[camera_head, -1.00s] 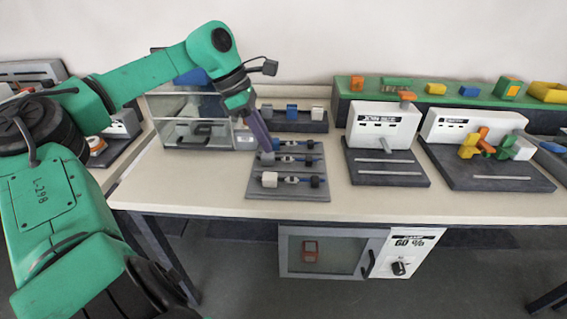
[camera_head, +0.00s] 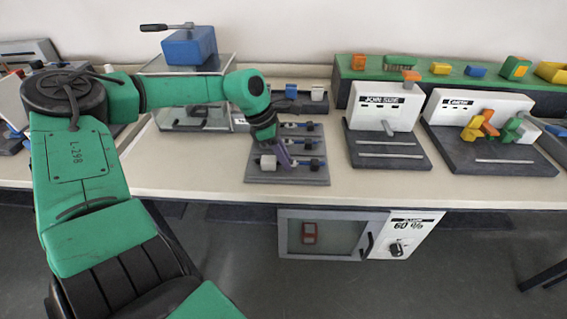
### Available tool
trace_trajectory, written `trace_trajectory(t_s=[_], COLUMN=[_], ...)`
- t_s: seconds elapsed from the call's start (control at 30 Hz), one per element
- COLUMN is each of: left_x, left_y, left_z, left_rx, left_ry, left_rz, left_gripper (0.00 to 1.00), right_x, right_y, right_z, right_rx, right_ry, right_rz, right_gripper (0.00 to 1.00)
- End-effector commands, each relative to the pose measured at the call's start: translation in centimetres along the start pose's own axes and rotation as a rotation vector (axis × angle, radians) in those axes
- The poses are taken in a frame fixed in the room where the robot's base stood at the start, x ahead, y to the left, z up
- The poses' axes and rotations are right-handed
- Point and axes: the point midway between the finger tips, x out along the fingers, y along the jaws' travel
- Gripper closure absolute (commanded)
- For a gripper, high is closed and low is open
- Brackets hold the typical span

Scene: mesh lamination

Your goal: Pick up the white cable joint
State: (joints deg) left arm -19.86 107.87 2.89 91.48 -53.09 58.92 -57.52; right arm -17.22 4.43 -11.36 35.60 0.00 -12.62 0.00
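A grey board (camera_head: 290,178) on the table holds rows of small cable assemblies. In its front row a white block (camera_head: 268,162) sits at the left end and a dark blue block (camera_head: 315,163) at the right end. Another white block (camera_head: 317,93) stands in the dark rack behind, beside a blue block (camera_head: 291,90). I cannot tell which white piece is the cable joint. My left gripper (camera_head: 284,158) points down over the board, just right of the front white block. Its purple fingers are small and partly hidden, so their opening and any contact are unclear. My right gripper is not in view.
A glass box (camera_head: 190,118) with a blue block (camera_head: 189,46) on top stands behind my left arm. Two white stations, "JOIN SIZE" (camera_head: 384,104) and another (camera_head: 455,108), stand right. A green shelf (camera_head: 465,80) holds coloured blocks. Front table between is clear.

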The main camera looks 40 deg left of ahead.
Motion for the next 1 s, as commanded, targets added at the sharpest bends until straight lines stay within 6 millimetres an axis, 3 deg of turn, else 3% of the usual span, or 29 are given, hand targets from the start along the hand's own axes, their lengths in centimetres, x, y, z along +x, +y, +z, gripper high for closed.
trace_trajectory(t_s=[0.17,0.23,0.27,0.67,0.87,1.0], left_x=[0.1,0.0,0.0,-0.4,-3.5,-8.2], left_y=[0.0,0.0,0.0,0.1,0.1,0.2], left_z=[0.1,0.0,0.0,0.2,1.6,3.5], left_rx=[0.001,0.0,0.0,0.001,0.003,0.003], left_ry=[-0.001,-0.001,-0.001,-0.002,-0.004,-0.002], left_rz=[0.001,0.001,0.001,0.003,0.007,0.009], left_gripper=[0.78,0.97,1.0,1.0,1.0,1.0], right_x=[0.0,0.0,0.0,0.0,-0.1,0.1], right_y=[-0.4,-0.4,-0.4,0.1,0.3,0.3], right_z=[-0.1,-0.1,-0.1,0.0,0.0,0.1], right_rx=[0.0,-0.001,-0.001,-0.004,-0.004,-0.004], right_ry=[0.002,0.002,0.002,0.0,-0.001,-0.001], right_rz=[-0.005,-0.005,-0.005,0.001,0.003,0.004], right_gripper=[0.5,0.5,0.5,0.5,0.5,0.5])
